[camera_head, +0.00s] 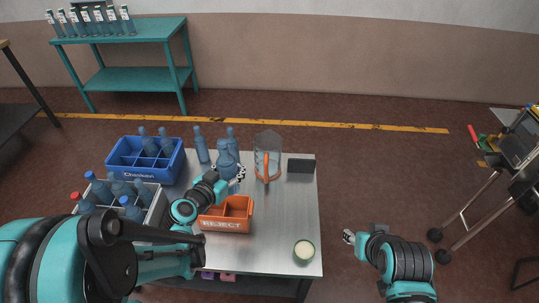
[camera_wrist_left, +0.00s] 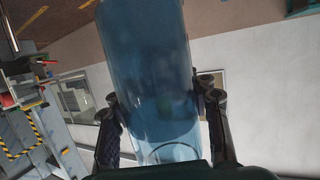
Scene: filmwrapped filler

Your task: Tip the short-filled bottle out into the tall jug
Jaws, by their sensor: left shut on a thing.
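The tall clear jug (camera_head: 267,150) with an orange handle stands at the back of the metal table. My left gripper (camera_head: 238,174) is just left of the jug, above the table near the orange reject bin. It is shut on a blue translucent bottle (camera_head: 226,157). In the left wrist view the bottle (camera_wrist_left: 150,70) fills the middle, between the two fingers (camera_wrist_left: 160,110).
Two more blue bottles (camera_head: 200,145) (camera_head: 231,135) stand behind the held one. A blue crate (camera_head: 120,165) and a grey crate (camera_head: 153,212) with bottles are at left. The orange reject bin (camera_head: 228,224), a dark block (camera_head: 299,166) and a green-rimmed cup (camera_head: 304,251) sit on the table (camera_head: 275,225).

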